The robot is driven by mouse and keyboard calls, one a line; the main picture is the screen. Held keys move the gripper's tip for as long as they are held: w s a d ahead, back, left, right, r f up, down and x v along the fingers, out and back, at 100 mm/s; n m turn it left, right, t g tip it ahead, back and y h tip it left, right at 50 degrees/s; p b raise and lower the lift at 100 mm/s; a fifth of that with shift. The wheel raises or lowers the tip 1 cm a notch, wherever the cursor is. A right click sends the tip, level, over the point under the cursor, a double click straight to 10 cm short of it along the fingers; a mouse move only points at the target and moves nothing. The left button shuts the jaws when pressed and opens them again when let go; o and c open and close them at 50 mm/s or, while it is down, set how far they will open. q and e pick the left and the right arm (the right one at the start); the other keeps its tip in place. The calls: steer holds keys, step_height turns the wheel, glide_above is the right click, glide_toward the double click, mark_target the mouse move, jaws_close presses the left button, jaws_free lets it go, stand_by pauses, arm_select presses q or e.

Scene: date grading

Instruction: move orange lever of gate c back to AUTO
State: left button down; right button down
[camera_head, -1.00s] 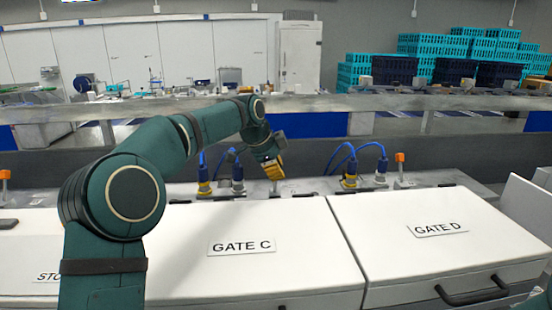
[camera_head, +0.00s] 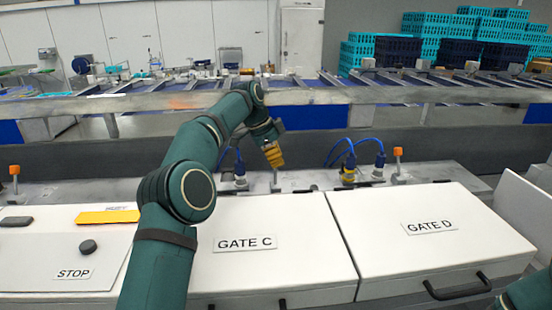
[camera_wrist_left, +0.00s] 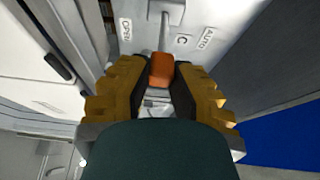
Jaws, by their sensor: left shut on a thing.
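The orange lever of gate C (camera_wrist_left: 162,70) shows in the left wrist view, its orange knob between my left gripper's yellow-brown fingers. Its pale metal shaft runs up to a plate (camera_wrist_left: 184,20) marked OPEN at left, AUTO at right and C between. The shaft appears between the two words; its exact setting is hard to tell. My left gripper (camera_wrist_left: 161,88) is shut on the knob. In the head view my left gripper (camera_head: 273,155) is behind the white GATE C box (camera_head: 300,240) and hides the knob. My right gripper is not in view.
The white GATE D box (camera_head: 430,255) stands to the right, with another orange lever (camera_head: 398,154) behind it. Blue cables and connectors (camera_head: 348,168) stand close to the right of my left gripper. A STOP panel (camera_head: 40,250) is at left; a metal rail (camera_head: 350,100) runs behind.

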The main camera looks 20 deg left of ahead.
arm_select(q)
steer(key=shift+f, duration=0.15)
steer(key=c, duration=0.8)
jaws_free()
steer(key=shift+d, duration=0.1)
steer(key=s+a+r, duration=0.1)
steer(key=a, duration=0.3)
steer(key=s+a+r, duration=0.2)
steer(key=a, duration=0.2)
steer(key=s+a+r, duration=0.1)
steer(key=s+a, duration=0.1)
steer(key=a, duration=0.3)
steer(key=shift+s+r, duration=0.1)
steer(key=shift+r, duration=0.25)
